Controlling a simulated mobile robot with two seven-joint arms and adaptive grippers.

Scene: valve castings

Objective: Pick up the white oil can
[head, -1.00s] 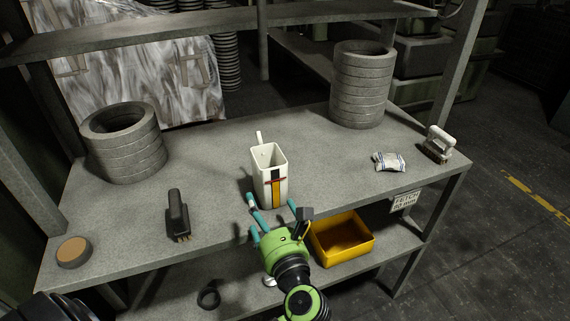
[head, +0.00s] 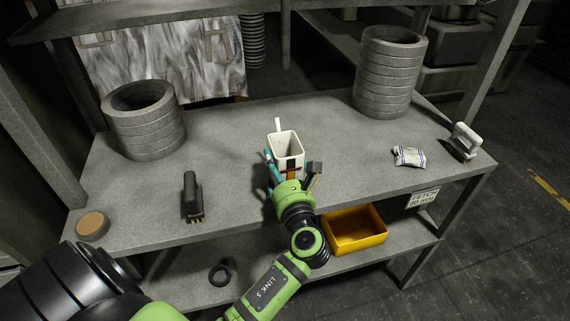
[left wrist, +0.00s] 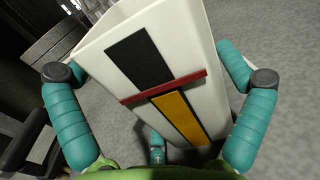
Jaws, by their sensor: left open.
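The white oil can (head: 285,146) stands upright on the grey workbench, its open top and handle showing in the head view. In the left wrist view the can (left wrist: 195,40) fills the middle, with a black patch, a red line and a yellow strip on its face. My left gripper (head: 287,172) is at the can's near side and hides its lower part. Its teal fingers (left wrist: 160,110) are spread open on both sides of the can, with a third finger low in the middle. I cannot tell whether any finger touches it. My right gripper is not in view.
A black-handled brush (head: 192,195) and a round tan-topped disc (head: 92,225) lie to the left. Stacked grey rings stand at the left (head: 146,120) and right (head: 388,75). A crumpled packet (head: 409,156) and a white-handled brush (head: 464,142) lie right. A yellow bin (head: 355,230) is below.

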